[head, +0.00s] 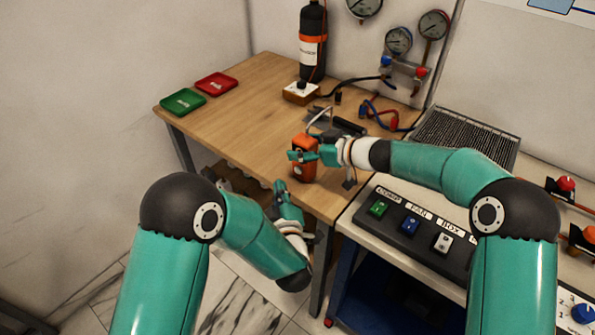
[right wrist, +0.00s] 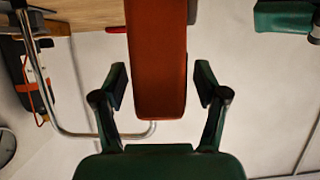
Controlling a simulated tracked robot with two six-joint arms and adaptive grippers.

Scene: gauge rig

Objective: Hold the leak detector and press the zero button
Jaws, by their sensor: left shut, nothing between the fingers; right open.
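The leak detector (head: 304,172) is an orange block standing upright near the front edge of the wooden table. It also shows in the right wrist view (right wrist: 157,50), with its orange body between my right fingers. My right gripper (head: 305,155) is open around it, with a gap on each side in the right wrist view (right wrist: 161,85). A bent silver tube (right wrist: 50,110) curves beside the detector there. My left gripper (head: 281,187) is shut and empty, just in front of the table edge, lower and left of the detector. I cannot make out the zero button.
The wooden table (head: 235,110) is clear at left front. It bears a green tray (head: 183,102), a red tray (head: 216,84), a black bottle (head: 312,45) and red and blue hoses (head: 379,112). A switch panel (head: 420,232) stands at right.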

